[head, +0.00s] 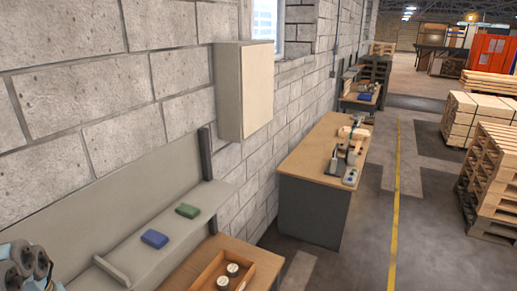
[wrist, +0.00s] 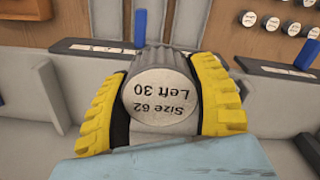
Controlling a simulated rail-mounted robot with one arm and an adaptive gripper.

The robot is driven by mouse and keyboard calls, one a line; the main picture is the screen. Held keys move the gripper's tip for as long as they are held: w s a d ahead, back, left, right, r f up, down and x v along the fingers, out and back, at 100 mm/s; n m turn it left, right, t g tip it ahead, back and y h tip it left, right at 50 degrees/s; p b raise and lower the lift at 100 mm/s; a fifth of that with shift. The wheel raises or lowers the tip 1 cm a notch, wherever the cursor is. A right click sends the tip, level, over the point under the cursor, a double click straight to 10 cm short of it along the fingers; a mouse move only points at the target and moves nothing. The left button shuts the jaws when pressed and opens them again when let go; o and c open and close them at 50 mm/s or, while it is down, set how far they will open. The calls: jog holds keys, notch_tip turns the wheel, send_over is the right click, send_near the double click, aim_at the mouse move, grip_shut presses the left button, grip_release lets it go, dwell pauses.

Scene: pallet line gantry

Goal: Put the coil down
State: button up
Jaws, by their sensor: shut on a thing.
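In the wrist view my gripper (wrist: 162,78) is shut on a grey ribbed cylinder, the coil (wrist: 160,100), with one yellow finger on each side. Its round pale end faces the camera and carries upside-down print, "Size 62 Left 30". The far end of the coil is hidden, and I cannot tell whether it touches anything. The head view does not show my gripper or the held coil. A wooden tray (head: 204,281) on the near bench holds two pale-topped cylinders (head: 232,269).
In the wrist view, upright blue pieces (wrist: 306,54) stand by strips with white labels (wrist: 287,72). A brown wooden panel (wrist: 277,42) carries several round pale-ended pieces. In the head view, a blue box (head: 154,239) and a green box (head: 188,211) lie on a grey shelf.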

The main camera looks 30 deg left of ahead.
jog(key=w+d+m, duration=0.4)
jog(key=w+d, duration=0.4)
jog(key=w, duration=0.4)
jog(key=w+d+r+m, duration=0.1)
jog(key=w+d+m, duration=0.45)
jog(key=w, duration=0.75)
jog(key=w+d+m, duration=0.3)
jog(key=w+d, duration=0.6)
jog(key=w, duration=0.3)
jog(key=w+d+r+m, duration=0.1)
jog(key=w+d+m, duration=0.2)
jog(key=d, duration=1)
jog(key=w+d+r+m, duration=0.1)
jog(key=w+d+m, duration=0.3)
jog(key=w+d, duration=0.3)
jog(key=w+d+r+m, duration=0.2)
jog(key=w+d+m, duration=0.2)
jog(key=d, duration=1.4)
jog(key=shift+w+d, duration=0.3)
jog(key=shift+w, duration=0.2)
jog(key=shift+r, duration=0.1)
